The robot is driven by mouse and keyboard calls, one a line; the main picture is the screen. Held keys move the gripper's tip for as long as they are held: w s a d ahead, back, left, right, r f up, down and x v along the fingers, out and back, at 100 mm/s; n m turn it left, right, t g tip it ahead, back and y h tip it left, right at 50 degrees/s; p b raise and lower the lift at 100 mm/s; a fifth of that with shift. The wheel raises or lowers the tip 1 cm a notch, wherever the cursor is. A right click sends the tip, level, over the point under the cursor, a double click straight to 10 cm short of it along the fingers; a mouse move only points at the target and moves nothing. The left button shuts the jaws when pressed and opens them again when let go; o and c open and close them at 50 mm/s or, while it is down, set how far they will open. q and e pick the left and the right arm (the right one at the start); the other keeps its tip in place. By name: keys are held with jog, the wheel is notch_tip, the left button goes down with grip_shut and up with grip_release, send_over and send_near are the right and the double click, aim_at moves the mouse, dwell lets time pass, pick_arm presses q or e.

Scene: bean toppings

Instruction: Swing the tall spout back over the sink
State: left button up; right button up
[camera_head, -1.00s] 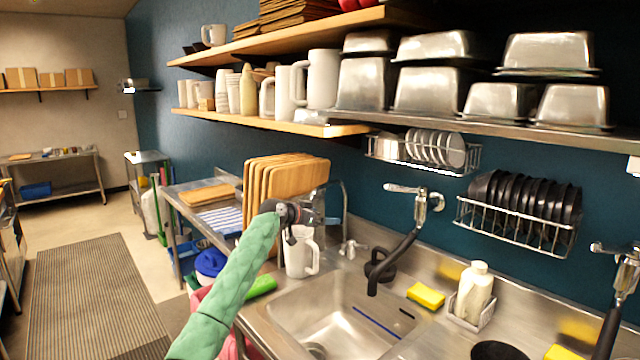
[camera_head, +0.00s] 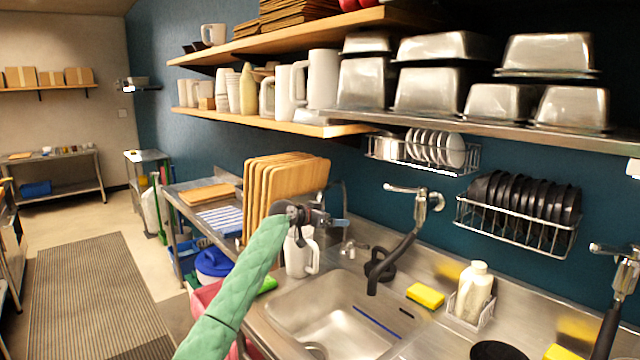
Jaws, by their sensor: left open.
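The tall spout (camera_head: 344,194) is a thin metal gooseneck at the back left of the sink (camera_head: 285,302). It rises behind my left gripper, which hides part of it. Its metal base and taps (camera_head: 349,247) show just below. My left gripper (camera_head: 338,220), on a green-sleeved arm, is open with its fingers pointing right, in front of the spout in the picture. I cannot tell whether the fingers touch the spout. My right gripper is not in view.
A white pitcher (camera_head: 298,257) stands just below the gripper, with upright wooden boards (camera_head: 275,185) behind. A wall tap with a black hose (camera_head: 401,248) hangs over the sink's right side. A yellow sponge (camera_head: 425,295) and soap bottle (camera_head: 474,287) sit on the right ledge.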

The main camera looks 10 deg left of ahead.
pick_arm(q)
jog(key=s+d+p, duration=0.1)
jog(key=d, duration=0.7)
jog(key=shift+s, duration=0.25)
dwell(0.5)
jog(key=shift+a, duration=0.1)
jog(key=d+p+v, duration=0.1)
jog(key=p+v, duration=0.2)
jog(key=v, duration=0.4)
jog(key=shift+s+r, duration=0.4)
jog(key=shift+s, duration=0.2)
dwell(0.6)
jog(key=shift+f, duration=0.1)
